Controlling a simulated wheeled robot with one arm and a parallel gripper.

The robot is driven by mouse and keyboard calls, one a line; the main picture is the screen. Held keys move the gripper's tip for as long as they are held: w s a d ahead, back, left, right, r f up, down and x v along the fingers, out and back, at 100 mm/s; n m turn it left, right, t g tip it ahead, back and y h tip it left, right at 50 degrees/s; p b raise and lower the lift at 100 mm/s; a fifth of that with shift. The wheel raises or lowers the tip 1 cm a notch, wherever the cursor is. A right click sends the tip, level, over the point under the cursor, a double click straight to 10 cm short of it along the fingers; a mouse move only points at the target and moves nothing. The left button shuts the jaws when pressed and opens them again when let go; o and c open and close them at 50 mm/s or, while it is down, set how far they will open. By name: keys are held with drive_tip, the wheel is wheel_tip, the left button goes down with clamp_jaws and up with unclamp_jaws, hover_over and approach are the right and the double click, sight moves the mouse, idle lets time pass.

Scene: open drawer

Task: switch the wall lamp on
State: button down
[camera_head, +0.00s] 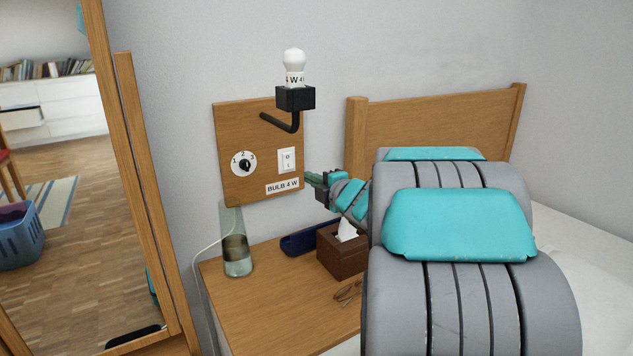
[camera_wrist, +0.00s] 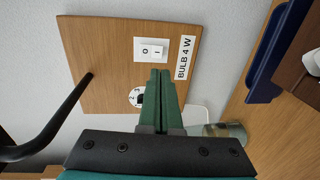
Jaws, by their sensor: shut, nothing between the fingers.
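The wall lamp has a white bulb (camera_head: 294,62) upright in a black holder (camera_head: 295,97) on a bent black arm; I see no glow around it. Its wooden wall board (camera_head: 228,122) carries a white rocker switch (camera_head: 287,160), a dial (camera_head: 244,163) numbered 1 to 3, and a "BULB 4 W" label (camera_head: 282,186). My gripper (camera_head: 312,178) is shut and empty, right of and a little below the switch. In the wrist view, the green fingertips (camera_wrist: 159,72) point toward the switch (camera_wrist: 151,50), with a visible gap in the picture. The fingers partly hide the dial (camera_wrist: 136,97); contact cannot be confirmed.
Below the board, a wooden bedside table (camera_head: 240,310) holds a glass carafe (camera_head: 237,256), a dark blue tray (camera_head: 302,241), a tissue box (camera_head: 342,254) and glasses (camera_head: 348,291). A headboard (camera_head: 430,125) stands right. The lamp's bent arm (camera_wrist: 62,118) crosses the wrist view's left.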

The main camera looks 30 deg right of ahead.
sight(289, 168)
drive_tip(key=w, duration=0.5)
drive_tip(key=w+f, duration=0.1)
drive_tip(key=w, duration=0.2)
drive_tip(key=shift+w+a+p, duration=0.15)
drive_tip(key=shift+w+p, duration=0.1)
drive_tip(key=shift+p, duration=0.05)
drive_tip(key=shift+w+f, duration=0.15)
drive_tip(key=shift+w, duration=0.3)
